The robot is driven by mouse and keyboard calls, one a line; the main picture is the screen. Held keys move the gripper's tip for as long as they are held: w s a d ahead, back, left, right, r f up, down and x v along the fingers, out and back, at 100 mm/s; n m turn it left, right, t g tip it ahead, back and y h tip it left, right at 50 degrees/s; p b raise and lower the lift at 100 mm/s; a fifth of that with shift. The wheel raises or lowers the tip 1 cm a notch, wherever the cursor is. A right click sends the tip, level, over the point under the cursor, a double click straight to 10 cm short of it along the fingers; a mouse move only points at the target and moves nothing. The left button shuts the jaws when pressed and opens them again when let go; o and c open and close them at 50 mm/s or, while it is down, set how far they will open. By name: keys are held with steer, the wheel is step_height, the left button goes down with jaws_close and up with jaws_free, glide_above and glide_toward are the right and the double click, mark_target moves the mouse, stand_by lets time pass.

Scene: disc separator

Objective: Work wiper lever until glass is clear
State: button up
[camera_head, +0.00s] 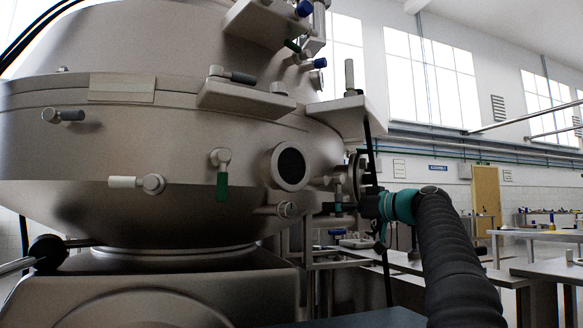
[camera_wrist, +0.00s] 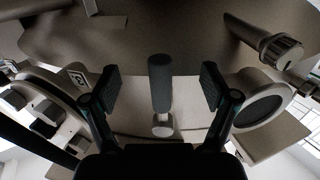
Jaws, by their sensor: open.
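The wiper lever (camera_wrist: 160,92), a dark grey grip with a pale metal end, stands upright in the middle of the wrist view. My gripper (camera_wrist: 160,84) is open, with one dark finger pad on each side of the lever and a gap to each. In the head view my gripper (camera_head: 367,205) is side-on at the right flank of the separator, and its fingertips are hard to make out. A round sight glass (camera_head: 290,168) with a pale metal rim faces the head camera. Its pane looks dark; I cannot tell how clear it is. A round glass (camera_wrist: 263,105) shows right of my gripper in the wrist view.
The big metal separator (camera_head: 170,150) fills the left. Its other levers include a green-handled one (camera_head: 222,185) and a white-handled one (camera_head: 124,182). A shelf-like bracket (camera_head: 340,112) juts out above my gripper. Work tables (camera_head: 540,275) stand at right.

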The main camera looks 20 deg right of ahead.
steer(key=b+v, duration=0.2)
steer(key=v, duration=0.6)
stand_by(0.4)
steer(key=shift+s+a, duration=0.1)
